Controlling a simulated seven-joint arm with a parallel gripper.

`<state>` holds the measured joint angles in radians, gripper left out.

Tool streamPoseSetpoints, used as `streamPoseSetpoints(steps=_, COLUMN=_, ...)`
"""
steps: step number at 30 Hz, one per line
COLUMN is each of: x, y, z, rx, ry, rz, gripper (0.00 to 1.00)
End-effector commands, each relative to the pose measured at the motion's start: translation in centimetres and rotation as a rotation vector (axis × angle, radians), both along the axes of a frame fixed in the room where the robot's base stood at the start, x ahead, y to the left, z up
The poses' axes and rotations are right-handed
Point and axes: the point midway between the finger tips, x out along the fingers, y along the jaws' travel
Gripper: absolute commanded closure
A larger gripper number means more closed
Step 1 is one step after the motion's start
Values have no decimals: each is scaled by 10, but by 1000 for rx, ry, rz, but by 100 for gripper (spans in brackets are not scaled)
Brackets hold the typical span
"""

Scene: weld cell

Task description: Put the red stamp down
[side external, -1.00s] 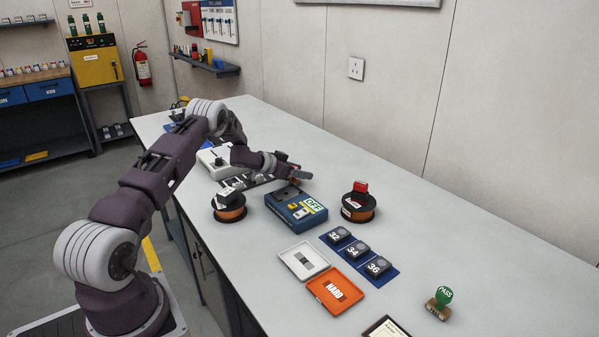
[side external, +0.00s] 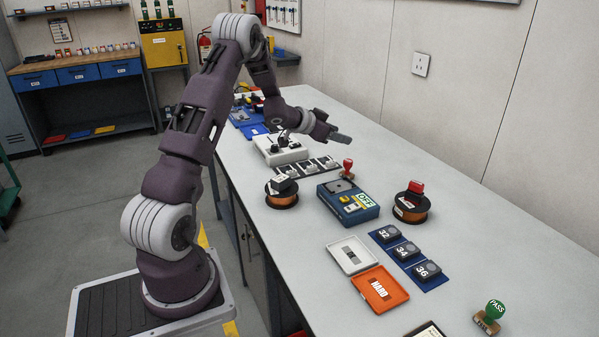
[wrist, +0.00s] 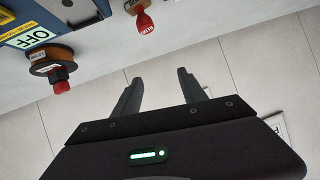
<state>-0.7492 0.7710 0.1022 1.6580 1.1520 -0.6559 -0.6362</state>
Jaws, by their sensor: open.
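The red stamp (side external: 347,164) has a red handle and a wooden base. It stands on the grey bench just behind the blue box in the side view. In the wrist view the red stamp (wrist: 144,22) is beyond my fingertips, near the top edge, with its base on the bench. My gripper (side external: 340,138) is raised above the bench, above and behind the stamp. In the wrist view my gripper (wrist: 160,78) shows two spread fingers with nothing between them.
A blue box (side external: 347,205) marked OFF stands in front of the stamp. A spool with a red-topped item (side external: 411,205) is to its right, another spool (side external: 282,192) to its left. Orange (side external: 380,290) and white trays lie in front. A green stamp (side external: 490,316) is far right.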

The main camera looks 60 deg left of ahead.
Motion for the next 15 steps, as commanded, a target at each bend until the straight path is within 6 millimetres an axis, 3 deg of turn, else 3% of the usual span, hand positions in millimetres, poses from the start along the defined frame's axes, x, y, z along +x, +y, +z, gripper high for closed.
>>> streamPoseSetpoints(steps=1, x=6, y=-21, z=46, rx=54, ry=-4, rz=45, gripper=51)
streamPoseSetpoints(steps=3, x=-3, y=-54, z=98, rx=104, ry=18, rz=124, gripper=51)
streamPoseSetpoints(steps=5, x=-24, y=-92, z=135, rx=116, ry=51, rz=181, gripper=51)
streamPoseSetpoints(steps=7, x=-66, y=-143, z=163, rx=99, ry=111, rz=222, gripper=51)
streamPoseSetpoints(steps=10, x=-148, y=-224, z=174, rx=25, ry=235, rz=211, gripper=51)
streamPoseSetpoints(steps=12, x=-211, y=-275, z=165, rx=-39, ry=336, rz=155, gripper=51)
streamPoseSetpoints(steps=15, x=-284, y=-327, z=145, rx=-107, ry=459, rz=48, gripper=51)
